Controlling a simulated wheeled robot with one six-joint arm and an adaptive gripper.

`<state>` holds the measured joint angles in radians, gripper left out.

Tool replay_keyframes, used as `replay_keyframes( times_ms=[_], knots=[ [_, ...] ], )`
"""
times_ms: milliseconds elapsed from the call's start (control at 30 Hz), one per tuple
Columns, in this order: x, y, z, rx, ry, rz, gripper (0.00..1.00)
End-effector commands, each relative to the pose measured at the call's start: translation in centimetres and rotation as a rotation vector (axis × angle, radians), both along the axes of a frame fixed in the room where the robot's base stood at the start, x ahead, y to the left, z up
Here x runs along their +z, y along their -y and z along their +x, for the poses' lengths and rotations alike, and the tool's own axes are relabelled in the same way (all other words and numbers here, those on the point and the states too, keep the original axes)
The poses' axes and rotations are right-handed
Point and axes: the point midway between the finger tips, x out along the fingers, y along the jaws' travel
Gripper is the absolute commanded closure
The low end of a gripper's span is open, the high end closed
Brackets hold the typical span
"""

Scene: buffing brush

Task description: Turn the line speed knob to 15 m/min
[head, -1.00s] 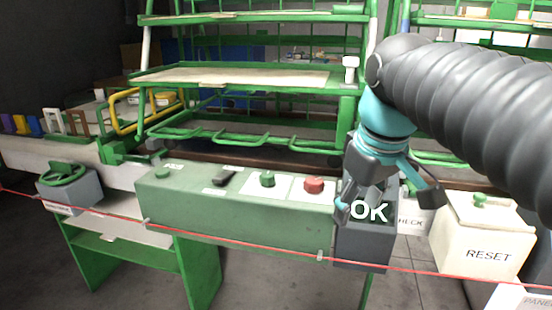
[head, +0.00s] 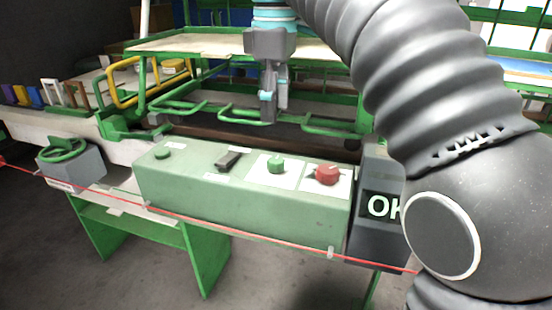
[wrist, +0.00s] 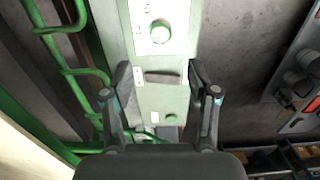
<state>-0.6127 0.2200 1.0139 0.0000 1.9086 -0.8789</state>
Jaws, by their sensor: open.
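A green control box (head: 240,205) carries a green knob (head: 276,165) and a red knob (head: 327,174), each on a white plate. A black switch (head: 229,160) and a small green button (head: 162,153) are further left. The labels are too small to read, so I cannot tell which is the line speed knob. My gripper (head: 268,115) points down above and behind the box, apart from it. In the wrist view my gripper (wrist: 159,78) is open and empty, with the black switch (wrist: 162,78) showing between the fingers and the green knob (wrist: 160,31) beyond them.
A green rack with hooked bars (head: 185,106) stands behind the box, close to my gripper. A red cord (head: 235,231) runs along the box front. A grey OK box (head: 370,240) is at right, partly behind my arm. A green handwheel (head: 63,150) is at left.

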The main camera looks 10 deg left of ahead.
Motion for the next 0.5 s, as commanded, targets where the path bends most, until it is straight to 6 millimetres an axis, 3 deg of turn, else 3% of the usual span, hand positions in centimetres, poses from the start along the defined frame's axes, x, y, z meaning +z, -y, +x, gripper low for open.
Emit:
replay_keyframes(
  times_ms=[33,200,500],
  knots=[
    [-1.4,0.0,-0.1,0.000,-0.003,-0.002,0.40],
    [-4.6,0.0,-0.1,0.000,-0.002,-0.002,0.40],
    [-9.3,-0.1,-0.1,0.001,0.000,0.000,0.40]
  ],
)
